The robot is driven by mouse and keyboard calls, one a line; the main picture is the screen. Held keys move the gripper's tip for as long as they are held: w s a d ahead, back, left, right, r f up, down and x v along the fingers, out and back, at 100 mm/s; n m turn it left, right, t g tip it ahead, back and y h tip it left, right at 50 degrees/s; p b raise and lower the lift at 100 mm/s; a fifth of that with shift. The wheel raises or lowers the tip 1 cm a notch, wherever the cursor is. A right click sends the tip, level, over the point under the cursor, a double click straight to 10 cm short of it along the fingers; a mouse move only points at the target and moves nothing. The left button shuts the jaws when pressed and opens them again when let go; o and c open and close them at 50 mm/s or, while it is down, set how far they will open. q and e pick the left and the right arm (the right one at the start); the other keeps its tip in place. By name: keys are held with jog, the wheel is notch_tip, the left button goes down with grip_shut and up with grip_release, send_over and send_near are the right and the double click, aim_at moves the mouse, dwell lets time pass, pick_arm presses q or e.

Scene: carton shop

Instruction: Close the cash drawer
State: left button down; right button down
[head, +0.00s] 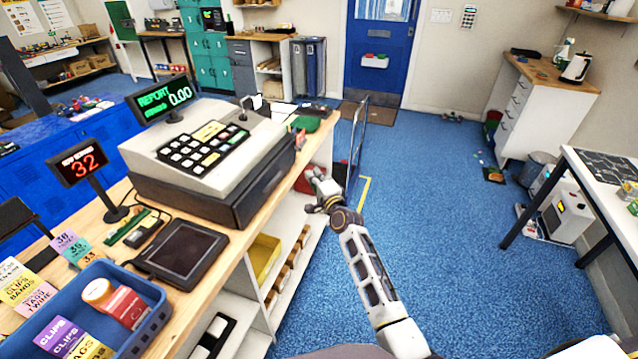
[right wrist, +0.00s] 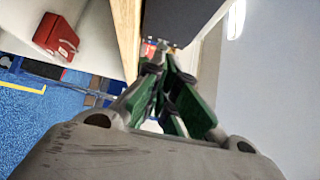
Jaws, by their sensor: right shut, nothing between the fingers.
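The cash register (head: 205,135), pale with a dark keypad, stands on the wooden counter. Its dark cash drawer (head: 268,185) forms the base. The drawer front faces the aisle, and no open tray or gap shows; I cannot tell whether it is fully closed. My right gripper (head: 316,180) is shut and empty, just off the counter edge to the right of the drawer front and apart from it in the head view. In the right wrist view the gripper's green fingers (right wrist: 163,62) are together, near a dark surface that looks like the drawer (right wrist: 180,18). My left gripper is out of view.
The counter (head: 222,262) carries a card tablet (head: 180,253), a red number display (head: 78,162) and a blue basket (head: 150,325) of goods. Shelves with a yellow bin (head: 263,258) lie below. The blue floor (head: 450,230) to the right is mostly free.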

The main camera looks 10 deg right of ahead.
jog(key=shift+s+d, duration=0.2)
jog(key=shift+s, duration=0.75)
jog(key=shift+s+d, duration=0.15)
jog(key=shift+s, duration=0.75)
